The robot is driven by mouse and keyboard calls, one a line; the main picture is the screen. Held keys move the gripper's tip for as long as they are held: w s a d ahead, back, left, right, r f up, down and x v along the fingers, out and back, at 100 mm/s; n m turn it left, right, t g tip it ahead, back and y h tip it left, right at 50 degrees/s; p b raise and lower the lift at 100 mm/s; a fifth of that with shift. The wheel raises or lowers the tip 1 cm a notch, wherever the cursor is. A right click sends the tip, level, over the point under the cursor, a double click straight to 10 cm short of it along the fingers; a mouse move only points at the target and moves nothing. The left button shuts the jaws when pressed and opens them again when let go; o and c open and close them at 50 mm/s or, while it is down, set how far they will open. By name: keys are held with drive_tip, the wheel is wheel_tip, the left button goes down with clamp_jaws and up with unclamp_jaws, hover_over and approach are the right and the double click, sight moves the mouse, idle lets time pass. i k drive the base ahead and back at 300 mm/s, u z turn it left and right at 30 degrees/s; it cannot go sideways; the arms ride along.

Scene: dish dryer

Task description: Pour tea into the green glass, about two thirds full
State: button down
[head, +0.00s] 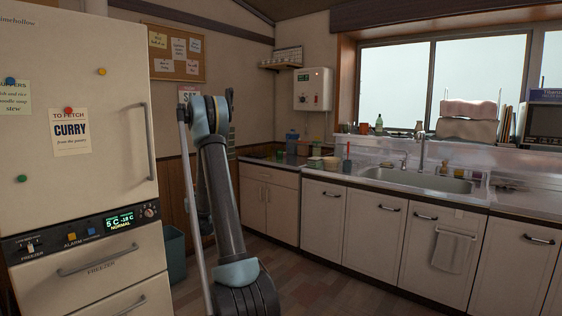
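A small green object (280,154) stands on the far left part of the counter. It is too small to tell whether it is the green glass. No teapot can be made out. My arm rises in the middle left of the head view, well in front of the counter and apart from it. My gripper cannot be made out; the upper arm hides what lies behind it.
A large fridge (75,190) with notes fills the left side. The counter (345,176) with a sink (430,181) runs along the right wall. A microwave (543,122) stands far right. A teal bin (174,254) stands beside the fridge. The floor (325,285) ahead is clear.

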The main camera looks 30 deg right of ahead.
sight(279, 152)
drive_tip(key=z, duration=0.15)
drive_tip(key=k, duration=0.2)
drive_tip(key=z, duration=0.65)
